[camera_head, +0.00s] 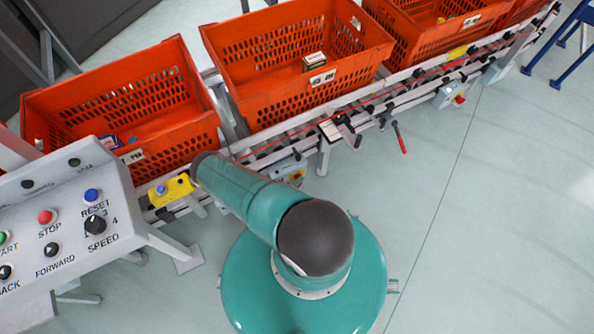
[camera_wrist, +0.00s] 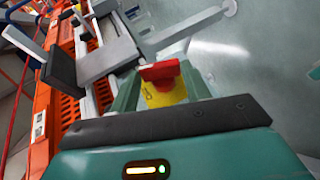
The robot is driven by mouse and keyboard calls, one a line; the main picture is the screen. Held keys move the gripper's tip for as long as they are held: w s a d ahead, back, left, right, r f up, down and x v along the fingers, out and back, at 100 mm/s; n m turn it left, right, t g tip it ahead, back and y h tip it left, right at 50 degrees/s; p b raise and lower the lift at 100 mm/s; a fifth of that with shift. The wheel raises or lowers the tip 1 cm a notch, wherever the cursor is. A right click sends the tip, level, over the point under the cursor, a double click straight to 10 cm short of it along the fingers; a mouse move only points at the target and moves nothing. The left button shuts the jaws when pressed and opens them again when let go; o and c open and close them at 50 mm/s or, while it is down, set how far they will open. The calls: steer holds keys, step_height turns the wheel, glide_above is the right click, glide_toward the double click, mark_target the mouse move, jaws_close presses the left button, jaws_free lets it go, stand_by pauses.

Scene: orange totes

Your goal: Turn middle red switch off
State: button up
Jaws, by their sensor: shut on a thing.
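In the wrist view, a red switch knob (camera_wrist: 160,71) on a yellow plate (camera_wrist: 165,93) sits between the two teal fingers of my gripper (camera_wrist: 160,82). The gripper is shut on the knob. The knob's handle lies roughly across the picture. In the head view, a grey box with a red and yellow switch (camera_head: 297,178) shows on the conveyor's side beside my teal arm. Another such switch (camera_head: 459,99) is farther right along the conveyor. My gripper is hidden in the head view, behind my arm.
Several orange totes (camera_head: 257,115) stand on the conveyor, one holding a small box (camera_head: 314,62). A red-handled lever (camera_head: 400,138) sticks out from the conveyor's side. A control panel (camera_head: 68,225) stands at the left.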

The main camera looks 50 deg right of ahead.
steer(key=shift+f+h, duration=0.15)
steer(key=shift+h, duration=0.35)
stand_by(0.3)
steer(key=o, duration=1)
steer(key=v, duration=1.3)
steer(key=shift+w+a, duration=0.15)
steer(key=shift+a, duration=0.25)
steer(key=shift+f, duration=0.1)
